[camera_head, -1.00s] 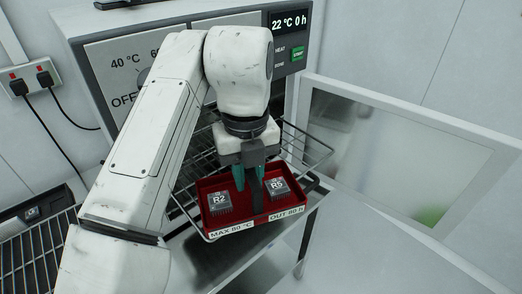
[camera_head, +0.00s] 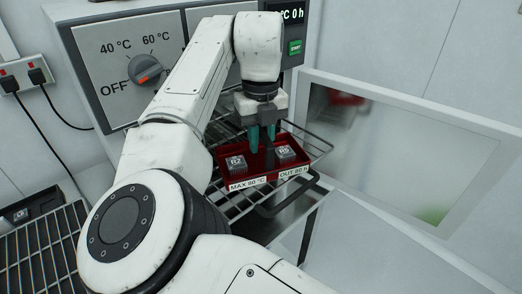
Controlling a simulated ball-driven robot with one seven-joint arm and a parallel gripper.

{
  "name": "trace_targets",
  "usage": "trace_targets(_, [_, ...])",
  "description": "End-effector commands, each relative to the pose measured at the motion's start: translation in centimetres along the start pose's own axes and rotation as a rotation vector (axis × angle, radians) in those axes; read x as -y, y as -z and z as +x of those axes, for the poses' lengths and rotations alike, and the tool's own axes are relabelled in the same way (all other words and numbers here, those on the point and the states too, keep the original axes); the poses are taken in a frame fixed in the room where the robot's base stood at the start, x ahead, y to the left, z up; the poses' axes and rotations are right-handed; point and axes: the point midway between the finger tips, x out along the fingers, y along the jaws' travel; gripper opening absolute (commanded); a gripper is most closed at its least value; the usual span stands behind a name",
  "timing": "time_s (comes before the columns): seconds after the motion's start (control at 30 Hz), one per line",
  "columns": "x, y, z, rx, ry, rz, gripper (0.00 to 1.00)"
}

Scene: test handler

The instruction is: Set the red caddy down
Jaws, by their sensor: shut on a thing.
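The red caddy (camera_head: 258,176) is a shallow tray with a dark upright handle (camera_head: 270,152) in its middle. Its front labels read "MAX 80 °C" and "OUT 80 h". A grey block marked R2 (camera_head: 237,163) is in its left part and a grey block marked R5 (camera_head: 286,152) in its right part. My gripper (camera_head: 262,141), with teal fingers, is shut on the handle from above. The caddy is over the wire rack (camera_head: 230,209) in front of the oven; I cannot tell whether it touches the rack.
The oven (camera_head: 106,62) behind has a dial (camera_head: 146,69) turned to its lower left and a green START button (camera_head: 295,47). Its open door (camera_head: 400,150) stands at the right. Another wire rack (camera_head: 35,255) is at the lower left. My arm hides part of the oven front.

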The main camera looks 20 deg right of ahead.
Motion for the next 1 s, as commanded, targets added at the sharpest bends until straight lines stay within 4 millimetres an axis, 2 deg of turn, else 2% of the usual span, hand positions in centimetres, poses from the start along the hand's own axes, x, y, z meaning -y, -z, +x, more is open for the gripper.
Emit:
trace_targets(0.03, [-0.02,-0.03,0.98,0.002,-0.001,0.000,0.00])
trace_targets(0.07, [-0.02,-0.03,1.10,0.002,0.000,0.000,0.00])
trace_targets(0.5, [0.03,0.01,1.24,0.001,0.002,0.000,0.00])
trace_targets(0.53, [0.03,0.01,1.32,0.001,0.001,0.000,0.24])
trace_targets(0.6, [0.02,0.00,1.30,0.001,0.000,0.000,0.31])
trace_targets(0.8, [0.02,0.00,1.31,0.001,0.000,0.000,0.49])
trace_targets(1.0, [0.01,0.00,1.30,0.001,0.000,0.000,0.49])
